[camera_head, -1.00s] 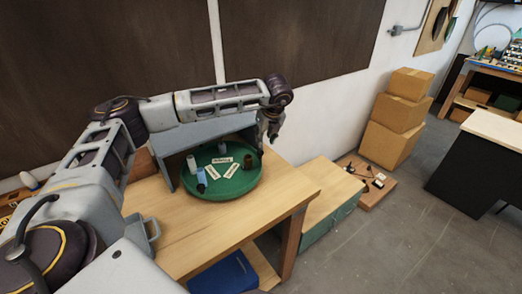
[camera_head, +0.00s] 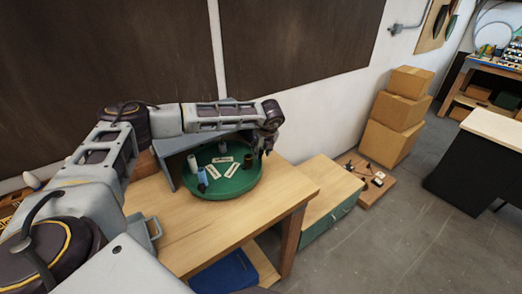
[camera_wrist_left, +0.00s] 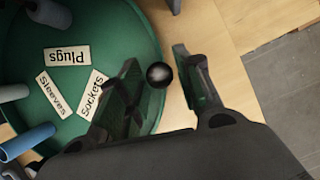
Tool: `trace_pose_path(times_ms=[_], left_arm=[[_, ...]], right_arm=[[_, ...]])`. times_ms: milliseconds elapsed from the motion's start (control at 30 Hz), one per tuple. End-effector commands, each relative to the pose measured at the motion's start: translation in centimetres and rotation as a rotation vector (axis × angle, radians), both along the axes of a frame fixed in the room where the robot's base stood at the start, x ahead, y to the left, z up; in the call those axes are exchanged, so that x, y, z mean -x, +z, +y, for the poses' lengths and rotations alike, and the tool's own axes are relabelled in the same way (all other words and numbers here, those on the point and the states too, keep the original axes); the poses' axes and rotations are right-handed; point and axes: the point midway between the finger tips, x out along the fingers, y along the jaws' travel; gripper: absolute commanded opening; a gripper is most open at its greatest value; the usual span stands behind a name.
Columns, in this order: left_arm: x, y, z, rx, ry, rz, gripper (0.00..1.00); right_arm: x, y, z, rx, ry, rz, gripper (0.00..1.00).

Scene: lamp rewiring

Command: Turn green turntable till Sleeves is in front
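In the left wrist view the turntable (camera_wrist_left: 148,42) carries three white labels: Plugs (camera_wrist_left: 67,56), Sleeves (camera_wrist_left: 53,93) and Sockets (camera_wrist_left: 93,94). Blue and grey cylinders and a dark brown cup (camera_head: 248,161) stand on it. A black ball knob (camera_wrist_left: 159,75) shows at the turntable's rim. My left gripper (camera_wrist_left: 158,88) is open, with a finger on each side of the knob; neither visibly pinches it. It also shows at the turntable's right rim (camera_head: 266,148). My right gripper is out of view.
The grey cover (camera_head: 170,160) stands close behind and left of the turntable. The table's front (camera_head: 215,232) is bare. A blue bin (camera_head: 224,273) lies below. A lower green cabinet (camera_head: 325,215) and stacked cardboard boxes (camera_head: 390,130) stand to the right.

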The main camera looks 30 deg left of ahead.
Motion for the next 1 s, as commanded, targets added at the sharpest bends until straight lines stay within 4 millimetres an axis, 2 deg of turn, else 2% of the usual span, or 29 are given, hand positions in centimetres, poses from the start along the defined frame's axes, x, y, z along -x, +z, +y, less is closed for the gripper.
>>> trace_pose_path(times_ms=[167, 433, 767, 1000], left_arm=[[0.0, 0.0, 0.0, 0.000, 0.000, 0.000, 0.35], [0.0, 0.0, 0.0, 0.000, 0.000, 0.000, 0.00], [-0.2, 0.0, 0.2, -0.001, 0.012, -0.001, 0.00], [-1.1, -0.1, 1.1, -0.001, 0.087, -0.004, 0.00]], right_arm=[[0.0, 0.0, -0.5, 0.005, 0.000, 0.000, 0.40], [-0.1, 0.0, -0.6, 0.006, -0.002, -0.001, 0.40], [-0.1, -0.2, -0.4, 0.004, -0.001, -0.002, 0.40], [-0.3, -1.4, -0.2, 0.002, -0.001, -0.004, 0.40]])
